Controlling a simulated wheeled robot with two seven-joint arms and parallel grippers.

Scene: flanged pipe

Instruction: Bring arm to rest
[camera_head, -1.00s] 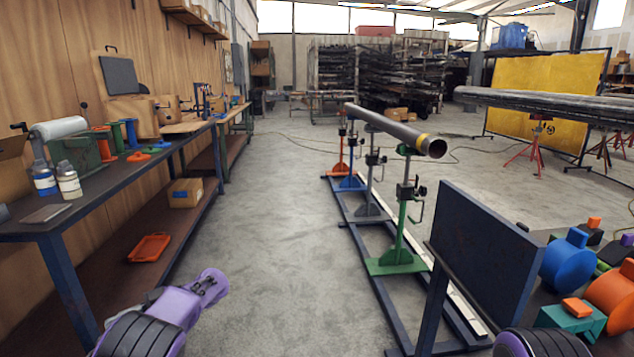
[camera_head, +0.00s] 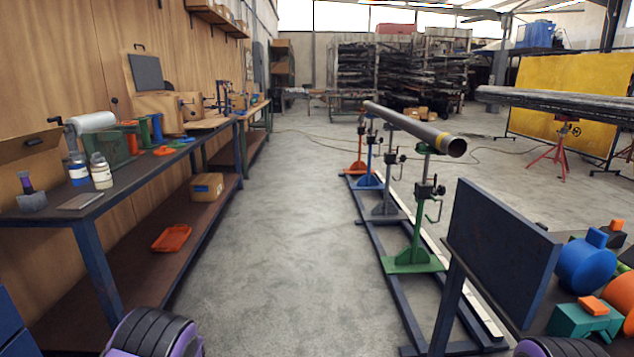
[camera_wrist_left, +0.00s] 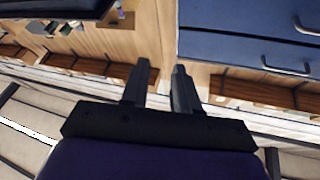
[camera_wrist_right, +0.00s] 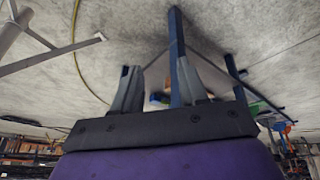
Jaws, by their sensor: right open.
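In the left wrist view my left gripper (camera_wrist_left: 159,72) has its two dark fingers apart with nothing between them. It faces a wooden wall and blue drawers (camera_wrist_left: 250,50). In the right wrist view my right gripper (camera_wrist_right: 155,78) is open and empty above the grey floor. Neither gripper shows in the head view. There, only purple and black parts of my arms show at the bottom edge. The grey pipe (camera_head: 410,127) rests on a row of coloured stands (camera_head: 416,225), apart from both grippers.
A workbench (camera_head: 110,196) with bottles and tools runs along the left wall, an orange tray (camera_head: 171,238) on its lower shelf. The middle floor is clear.

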